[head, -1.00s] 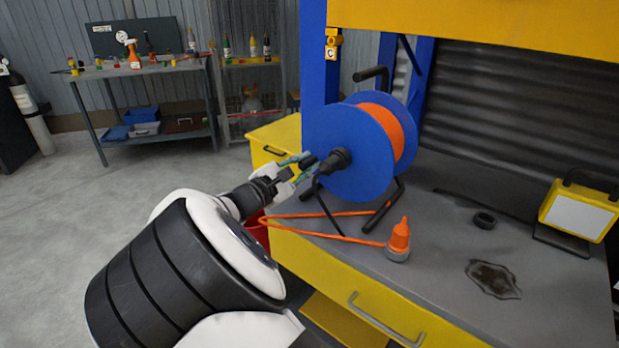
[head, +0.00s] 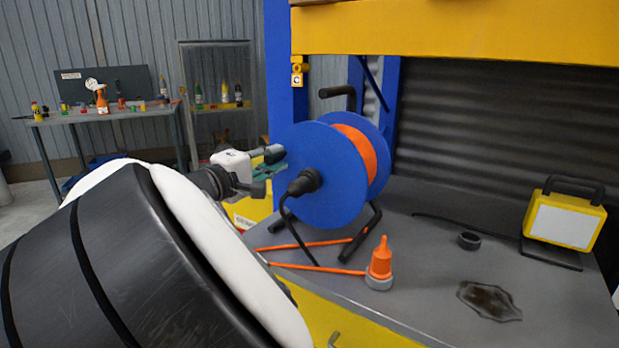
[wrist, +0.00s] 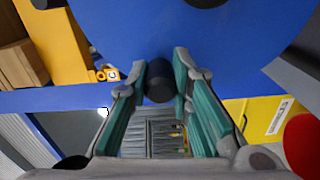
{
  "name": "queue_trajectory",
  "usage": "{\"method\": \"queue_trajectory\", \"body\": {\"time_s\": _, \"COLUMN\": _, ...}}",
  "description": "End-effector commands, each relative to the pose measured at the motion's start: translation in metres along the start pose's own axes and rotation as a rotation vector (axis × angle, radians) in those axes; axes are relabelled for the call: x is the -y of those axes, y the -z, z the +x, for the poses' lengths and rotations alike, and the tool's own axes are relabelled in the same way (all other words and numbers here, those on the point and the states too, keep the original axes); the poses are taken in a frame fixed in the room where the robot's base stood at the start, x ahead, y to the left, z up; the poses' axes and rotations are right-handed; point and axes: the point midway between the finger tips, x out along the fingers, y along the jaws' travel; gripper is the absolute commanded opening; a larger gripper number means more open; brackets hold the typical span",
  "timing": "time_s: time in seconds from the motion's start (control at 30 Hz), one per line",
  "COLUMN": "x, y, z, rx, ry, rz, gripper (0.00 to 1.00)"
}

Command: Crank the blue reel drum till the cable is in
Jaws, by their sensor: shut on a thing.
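The blue reel drum (head: 318,200) stands on a black frame on the grey bench top, with orange cable (head: 358,150) wound between its flanges. My gripper (head: 264,161) is at the upper left of the drum's near face, shut on the black crank knob (head: 274,153). In the wrist view the dark knob (wrist: 158,86) sits between the teal-padded fingers, in front of the blue flange (wrist: 215,55). Orange cable runs from the reel past the bench's left edge and back to an orange plug (head: 380,262) with a grey base, upright on the bench.
A yellow work lamp (head: 565,222), a black ring (head: 468,240) and a dark stain (head: 490,300) are on the bench (head: 430,275) right of the reel. A blue post (head: 278,65) rises behind the drum. A cluttered side table (head: 105,117) stands at the back left.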

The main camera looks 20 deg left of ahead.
Motion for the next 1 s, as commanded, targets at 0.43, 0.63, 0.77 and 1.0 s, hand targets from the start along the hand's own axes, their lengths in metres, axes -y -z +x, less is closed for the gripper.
{"method": "queue_trajectory", "body": {"time_s": 0.43, "x": -0.008, "y": -0.005, "z": 0.000, "rx": 0.001, "ry": 0.002, "rz": 0.129, "gripper": 0.00}}
{"method": "queue_trajectory", "body": {"time_s": 0.63, "x": -0.009, "y": -0.006, "z": 0.000, "rx": 0.002, "ry": 0.002, "rz": 0.133, "gripper": 0.00}}
{"method": "queue_trajectory", "body": {"time_s": 0.77, "x": -0.009, "y": -0.006, "z": 0.000, "rx": 0.002, "ry": 0.002, "rz": 0.133, "gripper": 0.00}}
{"method": "queue_trajectory", "body": {"time_s": 1.0, "x": -0.009, "y": -0.006, "z": 0.000, "rx": 0.002, "ry": 0.002, "rz": 0.132, "gripper": 0.40}}
